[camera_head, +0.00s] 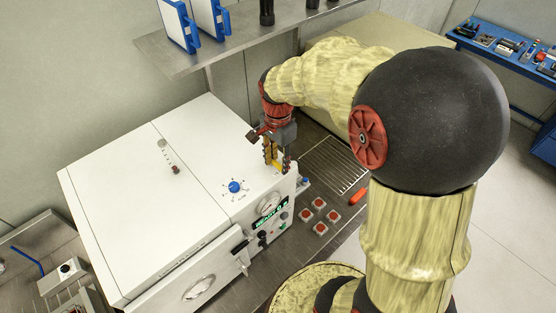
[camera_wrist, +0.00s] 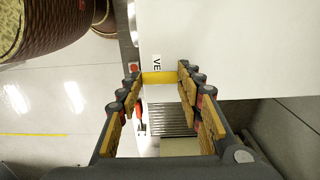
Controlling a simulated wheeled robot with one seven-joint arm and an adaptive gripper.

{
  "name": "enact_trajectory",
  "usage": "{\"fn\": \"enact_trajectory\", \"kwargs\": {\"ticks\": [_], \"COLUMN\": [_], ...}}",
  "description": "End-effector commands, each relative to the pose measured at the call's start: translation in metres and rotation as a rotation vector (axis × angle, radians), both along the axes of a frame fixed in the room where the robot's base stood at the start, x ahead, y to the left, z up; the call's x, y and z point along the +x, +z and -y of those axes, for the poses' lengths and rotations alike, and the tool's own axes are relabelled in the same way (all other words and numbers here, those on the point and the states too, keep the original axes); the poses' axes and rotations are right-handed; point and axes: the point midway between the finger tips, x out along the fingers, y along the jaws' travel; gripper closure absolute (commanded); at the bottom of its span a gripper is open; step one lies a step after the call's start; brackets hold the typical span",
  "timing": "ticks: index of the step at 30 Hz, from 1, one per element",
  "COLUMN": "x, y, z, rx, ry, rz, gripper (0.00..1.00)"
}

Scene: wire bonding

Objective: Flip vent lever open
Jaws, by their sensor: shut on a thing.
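The vent lever (camera_wrist: 160,78) is a short yellow bar at the edge of the white machine's top, beside a label that reads "VE". It lies crosswise between my fingertips in the wrist view. My gripper (camera_wrist: 160,78) is shut on it, one finger at each end of the bar. In the head view my gripper (camera_head: 278,166) points down at the right rear corner of the white machine (camera_head: 120,225). The lever is hard to tell from the yellow finger pads there.
The machine's top has a blue knob (camera_head: 235,187); its front has a gauge and a lit green display (camera_head: 270,217). Several red-topped pieces (camera_head: 320,203), a red-orange tool (camera_head: 359,196) and a metal grate (camera_head: 335,163) are on the bench. A shelf (camera_head: 190,55) hangs above the back.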

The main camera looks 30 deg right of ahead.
Motion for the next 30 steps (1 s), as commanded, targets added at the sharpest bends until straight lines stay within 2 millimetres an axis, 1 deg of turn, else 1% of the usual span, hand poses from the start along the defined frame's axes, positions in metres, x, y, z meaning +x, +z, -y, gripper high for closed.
{"fn": "enact_trajectory", "kwargs": {"ticks": [1, 11, 20, 26, 30], "x": [0.0002, 0.0002, 0.0007, 0.0022, 0.0038], "y": [0.0001, 0.0002, 0.0002, 0.0001, 0.0001], "z": [0.0000, 0.0001, 0.0016, 0.0054, 0.0092], "rx": [0.000, 0.000, 0.000, -0.001, 0.000], "ry": [0.000, 0.000, 0.038, 0.145, 0.260], "rz": [0.001, 0.001, 0.001, 0.002, 0.002], "gripper": [0.71, 0.89, 0.89, 0.89, 0.89]}}
